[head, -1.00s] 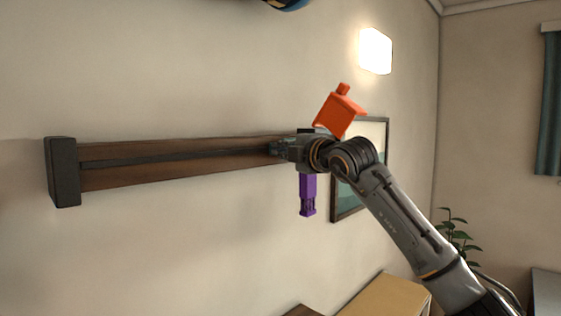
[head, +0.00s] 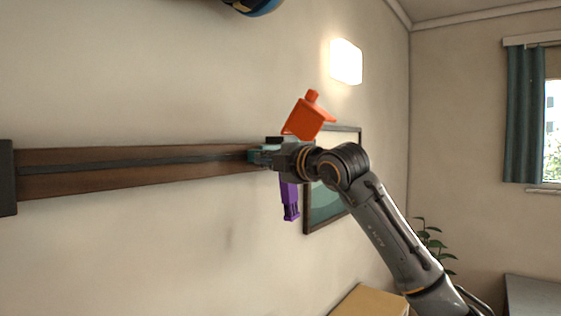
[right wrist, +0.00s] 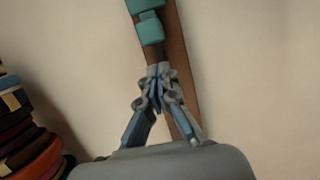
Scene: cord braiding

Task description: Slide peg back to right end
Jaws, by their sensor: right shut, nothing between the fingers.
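A long brown wooden rail (head: 130,173) with a dark slot runs across the wall in the head view. A dark cap (head: 7,178) closes its left end; my arm hides its right end. My right gripper (head: 268,155) is at the rail's right part, shut and empty. A small teal piece (head: 257,154) shows at its fingers. In the right wrist view, the shut fingers (right wrist: 157,85) lie over the rail (right wrist: 177,60), just below a teal block (right wrist: 150,30). I cannot tell which piece is the peg, or whether the fingers touch it. My left gripper is not in view.
An orange block (head: 307,117) shows above my right wrist and a purple piece (head: 290,200) below it. A framed picture (head: 327,205) hangs behind. A yellowish box top (head: 365,302) is below. Several coloured pieces (right wrist: 25,135) are stacked left in the wrist view.

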